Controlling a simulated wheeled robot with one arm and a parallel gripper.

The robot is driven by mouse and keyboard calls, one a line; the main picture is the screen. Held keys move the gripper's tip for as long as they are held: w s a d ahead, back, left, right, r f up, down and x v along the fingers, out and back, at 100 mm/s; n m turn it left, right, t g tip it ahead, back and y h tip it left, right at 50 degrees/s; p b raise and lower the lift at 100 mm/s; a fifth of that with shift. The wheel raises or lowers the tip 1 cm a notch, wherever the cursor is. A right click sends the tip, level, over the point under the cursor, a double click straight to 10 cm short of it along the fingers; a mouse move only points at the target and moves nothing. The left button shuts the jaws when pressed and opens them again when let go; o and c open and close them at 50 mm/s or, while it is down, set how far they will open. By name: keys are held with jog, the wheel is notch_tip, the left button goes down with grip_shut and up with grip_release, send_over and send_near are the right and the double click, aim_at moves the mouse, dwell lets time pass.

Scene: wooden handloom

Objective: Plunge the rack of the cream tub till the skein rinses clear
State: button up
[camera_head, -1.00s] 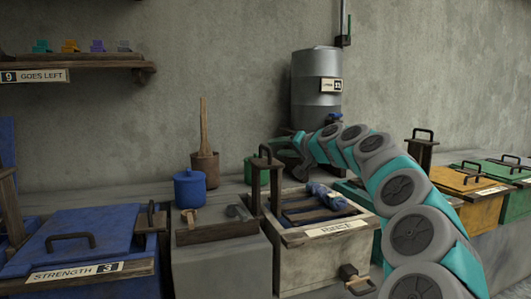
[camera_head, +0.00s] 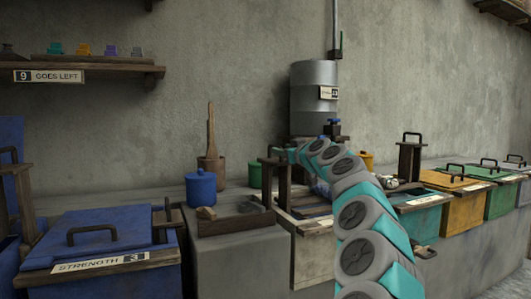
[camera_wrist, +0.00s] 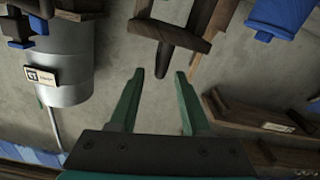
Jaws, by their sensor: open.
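The cream tub (camera_head: 308,258) with its rinse label stands right of centre in the head view, partly behind my arm. Its rack's dark upright (camera_head: 279,178) rises at the tub's back left. The skein is hidden behind my arm in the head view.
A metal tank (camera_head: 313,98) stands behind the cream tub. A blue pot (camera_head: 201,189) and a wooden pot with a stick (camera_head: 211,165) are to the left. A blue lidded tub (camera_head: 90,240) is at front left. Teal (camera_head: 425,222), orange and green tubs line the right.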

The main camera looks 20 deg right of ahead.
jog(key=shift+w+d, duration=0.1)
jog(key=shift+w, duration=0.9)
jog(key=shift+w+f+p, duration=0.1)
jog(key=shift+w+p, duration=0.35)
jog(key=shift+w, duration=0.6)
jog(key=shift+w+a+p, duration=0.2)
jog(key=shift+w+p, duration=0.9)
jog(key=shift+w, duration=0.75)
jog(key=shift+c, duration=0.2)
grip_shut()
